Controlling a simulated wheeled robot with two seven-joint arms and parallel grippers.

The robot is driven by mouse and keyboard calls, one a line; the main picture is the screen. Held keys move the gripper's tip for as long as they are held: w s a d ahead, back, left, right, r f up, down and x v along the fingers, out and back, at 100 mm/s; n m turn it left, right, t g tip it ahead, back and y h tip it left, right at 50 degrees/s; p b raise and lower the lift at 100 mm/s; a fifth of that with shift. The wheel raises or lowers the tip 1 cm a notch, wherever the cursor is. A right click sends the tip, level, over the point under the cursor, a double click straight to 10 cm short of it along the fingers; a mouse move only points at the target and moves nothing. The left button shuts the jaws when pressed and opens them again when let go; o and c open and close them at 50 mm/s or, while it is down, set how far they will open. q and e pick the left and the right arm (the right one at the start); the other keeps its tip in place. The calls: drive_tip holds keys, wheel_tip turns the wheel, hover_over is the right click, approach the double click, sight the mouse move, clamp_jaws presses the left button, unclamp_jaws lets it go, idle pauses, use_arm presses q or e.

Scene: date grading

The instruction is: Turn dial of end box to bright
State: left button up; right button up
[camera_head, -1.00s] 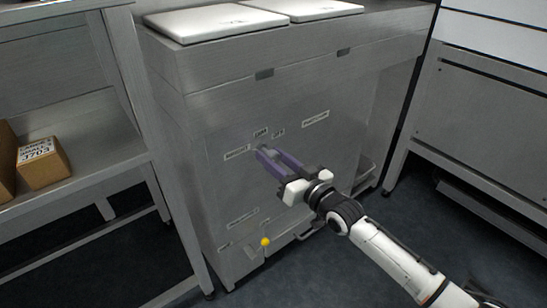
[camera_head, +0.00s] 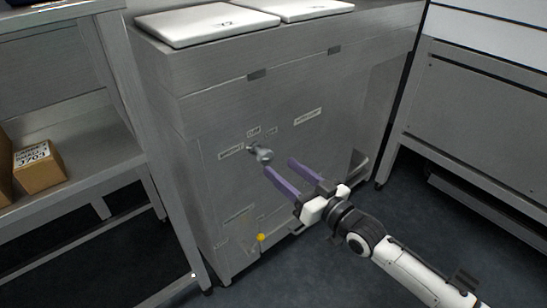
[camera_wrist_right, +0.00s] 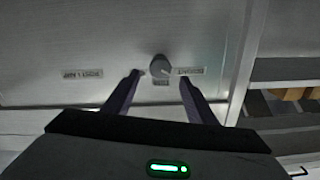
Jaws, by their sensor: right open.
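The end box (camera_head: 215,115) is a steel cabinet whose front panel carries a small grey dial (camera_head: 262,155) with labels around it. The label text is too small to read surely in the head view. My right gripper (camera_head: 279,166) is open, its purple fingers apart and clear of the dial, just in front and to its lower right. My left gripper is not in view.
A yellow knob (camera_head: 261,237) sits low on the box front. White lids (camera_head: 208,24) lie on top. A steel shelf with a cardboard box (camera_head: 38,166) stands at left, and another steel unit (camera_head: 490,110) at right. Dark floor lies between them.

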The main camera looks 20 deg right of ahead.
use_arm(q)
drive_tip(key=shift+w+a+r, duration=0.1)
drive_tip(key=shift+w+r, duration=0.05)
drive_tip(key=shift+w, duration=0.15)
use_arm(e)
drive_tip(key=v, duration=0.3)
drive_tip(key=s+a+f+g+h, duration=0.1)
drive_tip(key=s+a+f+g, duration=0.3)
drive_tip(key=s+f, duration=0.6)
drive_tip(key=s+a+f+g+h, duration=0.2)
drive_tip(key=s+a+f+g, duration=0.3)
drive_tip(key=s, duration=0.9)
use_arm(q)
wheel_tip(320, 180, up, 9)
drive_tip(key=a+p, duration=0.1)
drive_tip(key=p, duration=1.3)
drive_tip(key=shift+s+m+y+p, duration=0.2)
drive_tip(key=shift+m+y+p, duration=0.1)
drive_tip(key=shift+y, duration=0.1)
use_arm(e)
wheel_tip(320, 180, up, 7)
drive_tip(key=s+d, duration=0.1)
drive_tip(key=d, duration=0.1)
drive_tip(key=shift+d+r+t+h, duration=0.2)
drive_tip(key=shift+t+h, duration=0.1)
